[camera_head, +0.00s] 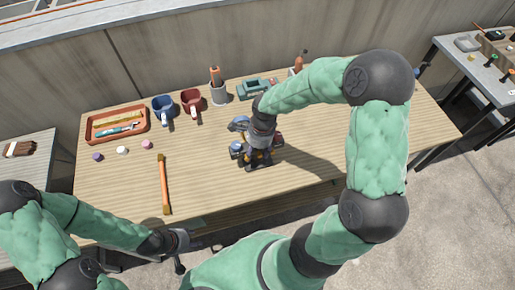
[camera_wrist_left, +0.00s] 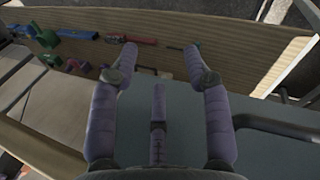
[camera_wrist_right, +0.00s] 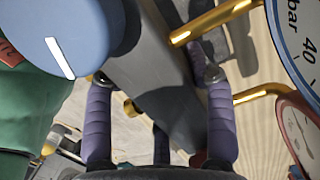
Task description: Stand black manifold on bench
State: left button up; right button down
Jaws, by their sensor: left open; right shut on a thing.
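The black manifold (camera_head: 262,165) is at the middle of the bench (camera_head: 330,145), mostly hidden under my right gripper (camera_head: 258,145). My right gripper is shut on its dark body, which lies between the fingers in the right wrist view (camera_wrist_right: 165,85). That view also shows a blue knob (camera_wrist_right: 70,40), brass stubs (camera_wrist_right: 210,20), a blue-rimmed gauge (camera_wrist_right: 298,40) and a red-rimmed gauge (camera_wrist_right: 300,130). I cannot tell whether the manifold touches the bench. My left gripper (camera_head: 182,242) is open and empty at the bench's near edge, and its spread fingers show in the left wrist view (camera_wrist_left: 158,70).
Small caps (camera_head: 122,151) and an orange bar (camera_head: 164,185) lie left. The bench's right part is clear.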

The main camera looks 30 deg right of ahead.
jog(key=shift+r, duration=0.1)
jog(key=shift+c, duration=2.1)
grip_release()
pick_arm(q)
jog(key=shift+r, duration=0.1)
